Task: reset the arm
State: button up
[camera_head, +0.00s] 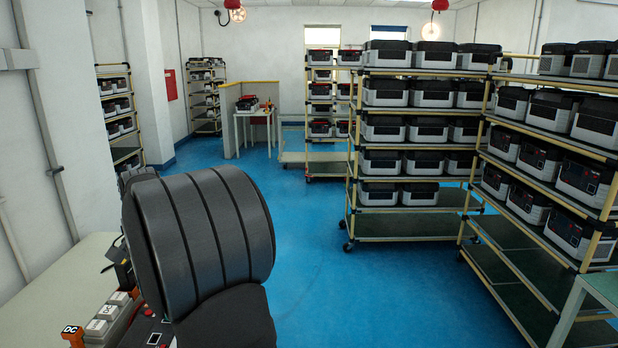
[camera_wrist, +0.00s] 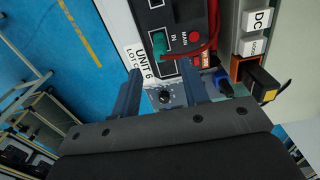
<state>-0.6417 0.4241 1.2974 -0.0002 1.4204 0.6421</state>
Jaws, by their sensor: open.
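My gripper (camera_wrist: 160,82) shows in the wrist view with its two dark blue fingers apart. A black knob (camera_wrist: 165,96) on a grey panel shows between the fingers; I cannot tell whether they touch it. The panel belongs to a unit labelled UNIT 6 (camera_wrist: 139,62), with a green plug (camera_wrist: 159,42) and a red cable (camera_wrist: 208,42). In the head view my dark arm covers the lower left and hides the gripper and most of this unit. Nothing is seen held in the fingers.
Beside the unit are a white block marked DC (camera_wrist: 259,19) and an orange connector (camera_wrist: 243,70). The bench (camera_head: 60,285) is at the left. Wheeled racks of power stations (camera_head: 408,227) stand at the right. Blue floor (camera_head: 320,270) lies clear between.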

notch_tip(320, 180, down, 8)
jog(key=shift+r, duration=0.25)
jog(key=shift+r, duration=0.1)
notch_tip(320, 180, up, 17)
notch_tip(320, 180, down, 17)
jog(key=shift+r, duration=0.25)
notch_tip(320, 180, up, 7)
jog(key=shift+r, duration=0.2)
dwell(0.5)
